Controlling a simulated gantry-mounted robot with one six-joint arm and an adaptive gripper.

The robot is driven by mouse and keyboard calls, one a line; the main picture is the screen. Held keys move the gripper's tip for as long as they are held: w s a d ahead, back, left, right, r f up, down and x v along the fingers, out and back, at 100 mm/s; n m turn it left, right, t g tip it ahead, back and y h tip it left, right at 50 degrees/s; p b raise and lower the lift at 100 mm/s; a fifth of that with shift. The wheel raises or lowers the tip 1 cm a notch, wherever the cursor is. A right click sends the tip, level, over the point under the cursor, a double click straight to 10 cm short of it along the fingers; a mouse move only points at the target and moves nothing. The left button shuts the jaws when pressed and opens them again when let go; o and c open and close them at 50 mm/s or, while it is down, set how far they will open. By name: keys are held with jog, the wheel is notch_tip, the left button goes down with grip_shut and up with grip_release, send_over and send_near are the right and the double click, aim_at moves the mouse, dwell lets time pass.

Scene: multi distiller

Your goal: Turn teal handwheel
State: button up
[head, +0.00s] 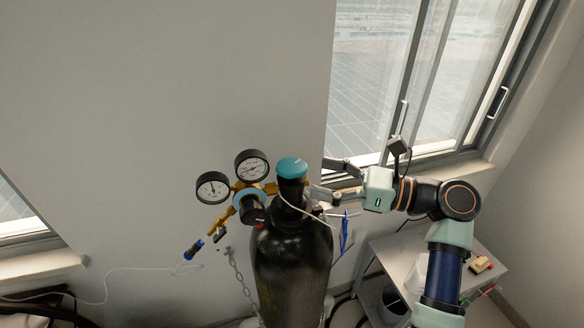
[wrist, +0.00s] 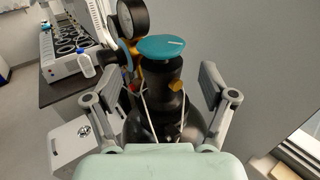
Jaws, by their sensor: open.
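The teal handwheel (head: 292,167) sits on top of the black gas cylinder (head: 290,262) in the head view. In the wrist view the teal handwheel (wrist: 161,48) is a flat disc on a black valve neck, ahead of and between the jaws. My gripper (head: 322,178) reaches in from the right in the head view, just beside the valve. My gripper (wrist: 158,84) is open in the wrist view, its two fingers spread on either side of the valve neck and below the disc. I see no contact with the handwheel.
Two pressure gauges (head: 252,166) on a brass regulator stand left of the valve. A second teal ring (head: 249,197) is on the regulator. A chain (head: 237,272) and thin tubing hang near the cylinder. A window and a small side table (head: 408,247) are at right.

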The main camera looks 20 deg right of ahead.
aim_at(292, 165)
jog(key=x, duration=0.7)
jog(key=shift+d, duration=0.1)
jog(key=shift+r, duration=0.1)
jog(key=c, duration=1)
